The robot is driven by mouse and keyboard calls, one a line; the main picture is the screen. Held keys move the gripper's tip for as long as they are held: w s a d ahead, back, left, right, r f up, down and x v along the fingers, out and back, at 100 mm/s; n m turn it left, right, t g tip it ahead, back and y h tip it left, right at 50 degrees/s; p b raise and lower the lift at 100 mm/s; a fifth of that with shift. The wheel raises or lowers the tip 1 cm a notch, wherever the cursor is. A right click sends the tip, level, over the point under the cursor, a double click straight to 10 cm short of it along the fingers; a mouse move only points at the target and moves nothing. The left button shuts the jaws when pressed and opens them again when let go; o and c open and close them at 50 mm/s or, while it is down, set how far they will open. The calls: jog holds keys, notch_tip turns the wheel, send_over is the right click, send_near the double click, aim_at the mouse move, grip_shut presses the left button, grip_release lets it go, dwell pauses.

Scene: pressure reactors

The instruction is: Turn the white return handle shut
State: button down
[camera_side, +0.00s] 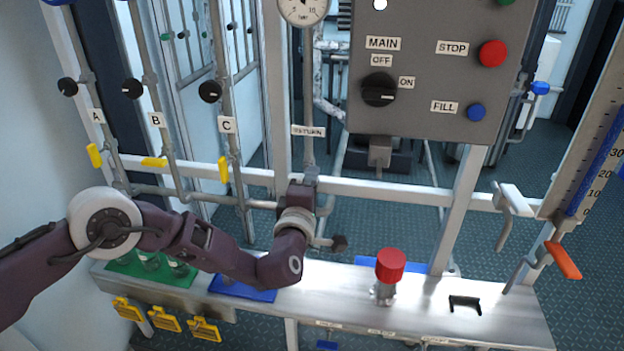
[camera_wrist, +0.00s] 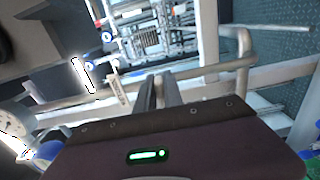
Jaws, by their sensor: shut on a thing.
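The RETURN label (camera_side: 308,131) marks a vertical pipe below the gauge, and it also shows tilted in the wrist view (camera_wrist: 118,92). My gripper (camera_side: 306,188) is at this pipe, just below the label, by the horizontal rail. In the wrist view my gripper's two fingers (camera_wrist: 159,93) are close together in front of a pale pipe (camera_wrist: 220,68). They are shut on what seems to be the white return handle. The handle itself is hidden by my fingers and wrist, so its angle cannot be told.
Yellow handles sit on lines A (camera_side: 94,155), B (camera_side: 154,162) and C (camera_side: 223,169). The control box (camera_side: 430,65) hangs at the upper right. A red-capped fitting (camera_side: 390,265) stands on the steel bench (camera_side: 420,318). A dark knob (camera_side: 338,242) is close beside my wrist.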

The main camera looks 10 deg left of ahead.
dwell(0.3)
jog(key=c, duration=1.5)
grip_release()
jog(key=shift+o, duration=0.2)
jog(key=s, duration=0.7)
